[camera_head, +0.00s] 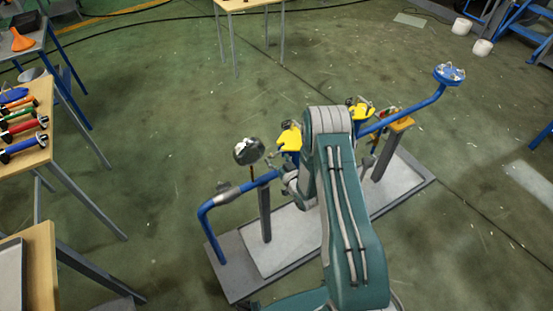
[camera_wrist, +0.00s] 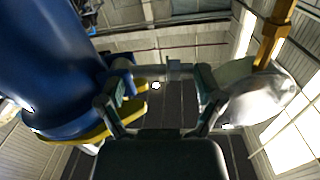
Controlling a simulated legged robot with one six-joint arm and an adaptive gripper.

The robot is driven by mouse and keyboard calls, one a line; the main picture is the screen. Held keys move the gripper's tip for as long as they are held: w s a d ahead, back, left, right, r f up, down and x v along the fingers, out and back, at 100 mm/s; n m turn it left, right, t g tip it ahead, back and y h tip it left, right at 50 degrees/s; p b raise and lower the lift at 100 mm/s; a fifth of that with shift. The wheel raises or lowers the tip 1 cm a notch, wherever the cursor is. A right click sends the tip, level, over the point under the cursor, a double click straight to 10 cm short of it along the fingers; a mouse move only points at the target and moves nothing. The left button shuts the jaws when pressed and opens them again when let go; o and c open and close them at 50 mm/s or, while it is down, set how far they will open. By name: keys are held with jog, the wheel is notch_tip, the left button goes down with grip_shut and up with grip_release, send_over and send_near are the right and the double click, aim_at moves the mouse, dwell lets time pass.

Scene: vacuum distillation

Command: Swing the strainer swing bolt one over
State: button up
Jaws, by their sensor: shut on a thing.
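In the wrist view my gripper (camera_wrist: 160,86) has a finger on each side of a thin grey bar (camera_wrist: 174,70), which looks like the swing bolt. It is shut on this bar. A large dark blue body (camera_wrist: 55,65), possibly the strainer, stands close on the left with a yellow rim below it. A rounded grey part (camera_wrist: 262,92) with an orange-brown stem is close on the right.
Yellow valve parts (camera_head: 290,138) and a round gauge (camera_head: 248,151) stand close to my arm. The assembly sits on a grey base plate (camera_head: 270,258). A tool table (camera_head: 42,155) is at the left. The green floor around is mostly clear.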

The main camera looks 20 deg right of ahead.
jog(key=shift+w+d+r+m, duration=0.15)
jog(key=shift+r+m, duration=0.2)
jog(key=shift+m, duration=0.85)
jog(key=shift+s+d+r+m, duration=0.15)
jog(key=shift+r+m, duration=0.25)
jog(key=shift+m, duration=0.8)
jog(key=shift+w+d+r+m, duration=0.15)
jog(key=shift+r+m, duration=0.2)
jog(key=shift+m, duration=0.85)
jog(key=o, duration=0.9)
jog(key=shift+w, duration=0.1)
jog(key=shift+c, duration=0.2)
jog(key=shift+d, duration=0.1)
jog(key=v, duration=1.2)
jog(key=shift+f, duration=0.1)
